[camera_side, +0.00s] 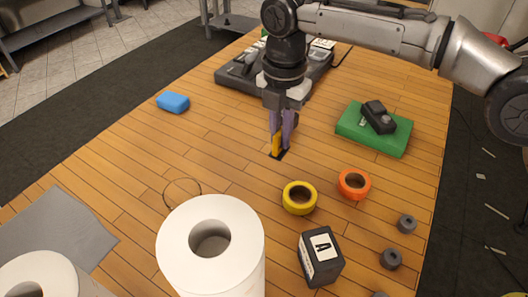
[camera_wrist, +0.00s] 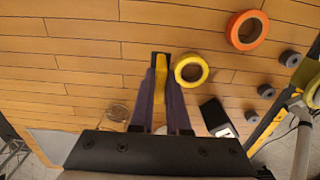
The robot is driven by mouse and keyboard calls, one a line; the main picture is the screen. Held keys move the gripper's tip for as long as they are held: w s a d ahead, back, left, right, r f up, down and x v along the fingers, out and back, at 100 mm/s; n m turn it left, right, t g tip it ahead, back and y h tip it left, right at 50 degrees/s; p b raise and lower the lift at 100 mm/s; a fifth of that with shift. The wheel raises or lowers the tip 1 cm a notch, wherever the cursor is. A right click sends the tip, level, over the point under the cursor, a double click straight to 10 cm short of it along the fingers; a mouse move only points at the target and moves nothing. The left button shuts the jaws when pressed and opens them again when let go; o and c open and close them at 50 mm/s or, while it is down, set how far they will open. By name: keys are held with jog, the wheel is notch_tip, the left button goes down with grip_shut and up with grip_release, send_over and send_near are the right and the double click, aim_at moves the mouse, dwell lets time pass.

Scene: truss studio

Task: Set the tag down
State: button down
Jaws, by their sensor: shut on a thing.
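The tag looks like a narrow yellow piece (camera_side: 276,143) with a black part at its far end. It stands between the purple-grey fingers of my gripper (camera_side: 283,140), over the middle of the wooden table. In the wrist view the yellow tag (camera_wrist: 160,75) lies between the two fingertips (camera_wrist: 160,85), with the black part just past them. My gripper is shut on it and points down. The lower end is at or very close to the tabletop; I cannot tell if it touches.
A yellow tape roll (camera_side: 299,198) and an orange one (camera_side: 354,184) lie nearby on the table (camera_side: 215,150). A green block (camera_side: 372,138) carries a black device. A blue block (camera_side: 173,102), black box (camera_side: 321,258) and white paper roll (camera_side: 211,245) stand around. Free wood lies left.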

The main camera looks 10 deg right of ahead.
jog(key=w+f, duration=0.1)
jog(key=w+a+f, duration=0.1)
jog(key=f, duration=0.1)
jog(key=w+a+f, duration=0.1)
jog(key=shift+a+f, duration=0.15)
jog(key=shift+f, duration=1.8)
jog(key=shift+f, duration=0.15)
jog(key=c, duration=0.9)
grip_release()
notch_tip(320, 180, up, 8)
jog(key=shift+f, duration=0.1)
